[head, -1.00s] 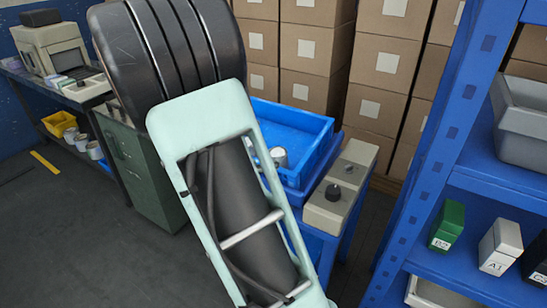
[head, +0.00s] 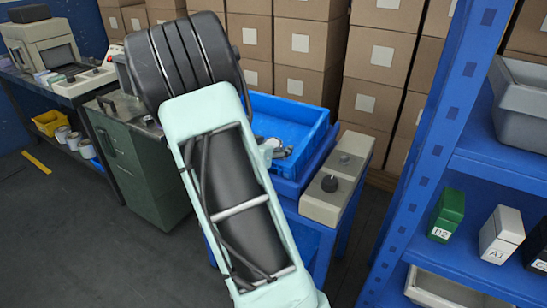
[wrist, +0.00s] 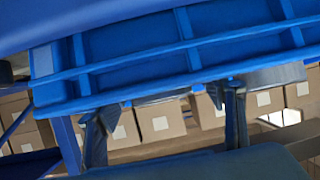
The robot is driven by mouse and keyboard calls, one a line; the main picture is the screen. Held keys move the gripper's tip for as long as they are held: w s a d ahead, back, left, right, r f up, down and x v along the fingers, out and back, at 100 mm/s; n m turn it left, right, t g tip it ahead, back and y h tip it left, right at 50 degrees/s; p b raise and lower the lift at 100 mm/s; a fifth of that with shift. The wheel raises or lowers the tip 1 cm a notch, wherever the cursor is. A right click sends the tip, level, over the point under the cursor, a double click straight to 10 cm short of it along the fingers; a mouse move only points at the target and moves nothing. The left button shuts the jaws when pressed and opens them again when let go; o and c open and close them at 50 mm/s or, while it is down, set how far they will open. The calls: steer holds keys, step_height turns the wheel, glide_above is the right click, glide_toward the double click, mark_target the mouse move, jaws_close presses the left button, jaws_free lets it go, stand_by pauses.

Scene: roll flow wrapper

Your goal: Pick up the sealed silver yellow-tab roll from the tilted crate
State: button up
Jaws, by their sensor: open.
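The blue crate (head: 285,112) stands tilted on a blue stand, partly hidden behind my arm in the head view. Its ribbed blue wall (wrist: 130,65) fills the upper part of the wrist view. My gripper (head: 273,150) shows as small grey parts at the crate's inside, just past my arm. In the wrist view my gripper (wrist: 165,105) is open, its two dark fingers wide apart, reaching toward the crate edge. Grey shapes lie near the fingertips there; I cannot tell whether one is a roll. No yellow tab can be made out.
A beige control box (head: 335,180) with a black knob stands right of the crate. A blue shelf rack (head: 440,150) rises at the right. Stacked cartons (head: 305,45) stand behind. A green cabinet (head: 145,160) is at the left.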

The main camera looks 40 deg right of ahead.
steer(key=shift+r, duration=0.1)
steer(key=c, duration=1.5)
